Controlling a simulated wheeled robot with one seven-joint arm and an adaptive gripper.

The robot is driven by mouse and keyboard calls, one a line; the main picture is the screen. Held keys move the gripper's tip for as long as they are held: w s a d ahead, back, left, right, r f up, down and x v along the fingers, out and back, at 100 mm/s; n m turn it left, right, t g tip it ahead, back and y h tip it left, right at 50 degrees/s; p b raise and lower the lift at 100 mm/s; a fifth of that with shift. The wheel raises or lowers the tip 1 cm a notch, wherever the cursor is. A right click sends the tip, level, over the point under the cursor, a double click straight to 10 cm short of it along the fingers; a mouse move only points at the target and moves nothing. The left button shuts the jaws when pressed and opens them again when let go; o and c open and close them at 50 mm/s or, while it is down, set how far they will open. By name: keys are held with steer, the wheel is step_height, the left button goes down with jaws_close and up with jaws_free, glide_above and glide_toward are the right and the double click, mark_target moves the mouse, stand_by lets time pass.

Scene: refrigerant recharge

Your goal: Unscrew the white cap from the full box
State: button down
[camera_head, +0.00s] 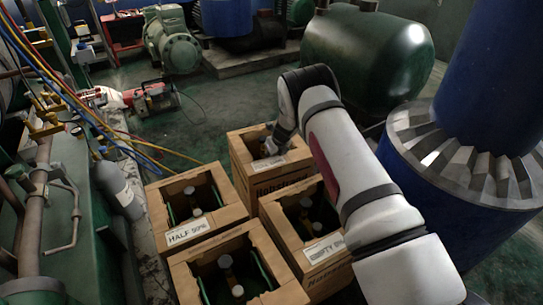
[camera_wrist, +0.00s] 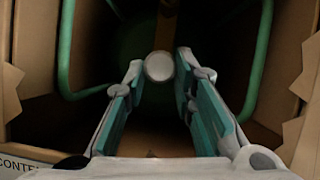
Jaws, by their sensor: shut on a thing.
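My gripper (camera_head: 275,147) reaches down into the open top of the cardboard box (camera_head: 240,165) at the back of the group. The arm hides much of that box and I cannot read its label as full. In the wrist view, the teal-padded fingers of my gripper (camera_wrist: 159,78) stand on either side of a round white cap (camera_wrist: 159,66) and are shut on it. The cap is seen from above, deep in the box between green tubular rails (camera_wrist: 66,50). A label piece (camera_wrist: 22,163) reads "CONTE" at lower left.
Other open boxes stand close by: one labelled "HALF" (camera_head: 160,236), one labelled "EMPTY" (camera_head: 312,267) and one in front (camera_head: 185,282). A blue column (camera_head: 440,240) stands right, a green tank (camera_head: 340,50) behind. A grey cylinder (camera_head: 118,190) and hoses (camera_head: 80,105) are left.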

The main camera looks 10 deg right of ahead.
steer(key=shift+d, duration=0.15)
steer(key=shift+w+d+f+n+b, duration=0.1)
steer(key=shift+d+n+b, duration=0.05)
steer(key=shift+n+b, duration=0.4)
steer(key=shift+n+y, duration=0.4)
steer(key=shift+n, duration=0.05)
steer(key=shift+r+p, duration=1.55)
steer(key=shift+r, duration=1.05)
